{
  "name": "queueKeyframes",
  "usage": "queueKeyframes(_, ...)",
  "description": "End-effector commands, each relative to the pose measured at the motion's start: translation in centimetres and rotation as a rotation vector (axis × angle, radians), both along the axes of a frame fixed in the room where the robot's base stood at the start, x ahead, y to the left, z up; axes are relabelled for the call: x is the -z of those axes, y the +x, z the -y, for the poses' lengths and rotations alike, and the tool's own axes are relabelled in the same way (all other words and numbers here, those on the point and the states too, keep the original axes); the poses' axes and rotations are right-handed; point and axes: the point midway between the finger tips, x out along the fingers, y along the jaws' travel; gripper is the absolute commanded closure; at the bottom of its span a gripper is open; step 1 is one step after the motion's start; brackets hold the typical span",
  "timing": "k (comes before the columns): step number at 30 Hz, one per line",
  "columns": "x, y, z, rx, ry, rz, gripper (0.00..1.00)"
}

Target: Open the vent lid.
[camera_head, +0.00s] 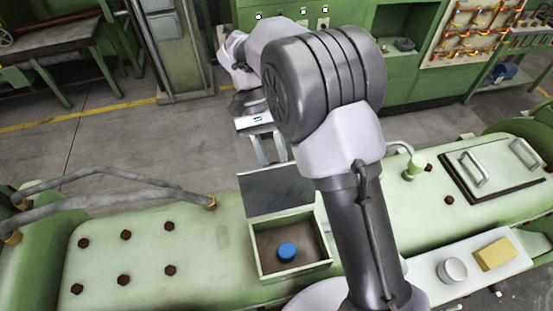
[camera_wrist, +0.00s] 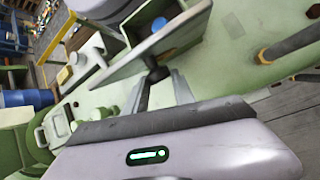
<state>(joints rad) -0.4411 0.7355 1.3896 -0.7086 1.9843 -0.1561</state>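The vent lid (camera_head: 275,190) is a flat dark panel that stands raised at the back edge of a square green vent box (camera_head: 258,263). The box is open at the top, and a blue round knob (camera_head: 286,251) shows inside it. My gripper (camera_head: 272,158) is behind the lid, its fingers pointing down toward it. In the wrist view the lid (camera_wrist: 150,45) is seen edge-on, with a small black handle (camera_wrist: 157,73) on my side. My gripper's fingers (camera_wrist: 161,88) are apart, with the handle by their tips. Finger contact with the handle or lid is unclear.
Grey pipes (camera_head: 110,185) and several dark bolts lie left of the box. A second hatch with two handles (camera_head: 500,170) is at the right. A white shelf (camera_head: 470,272) holds a yellow block (camera_head: 494,254) and a round tin (camera_head: 452,270).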

Motion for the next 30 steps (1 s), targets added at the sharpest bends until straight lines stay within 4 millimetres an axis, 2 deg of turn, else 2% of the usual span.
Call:
queueKeyframes(1, 0.3, -0.2, -0.1, 0.000, 0.001, -0.005, 0.61)
queueKeyframes(3, 0.2, -0.1, -0.1, 0.000, 0.001, -0.004, 0.49)
queueKeyframes(13, -0.2, 0.2, -0.2, -0.002, 0.000, -0.001, 0.49)
queueKeyframes(22, -5.1, 3.1, -2.2, -0.002, -0.002, -0.001, 0.49)
queueKeyframes(30, -6.0, 3.6, -2.5, -0.001, 0.000, -0.002, 0.49)
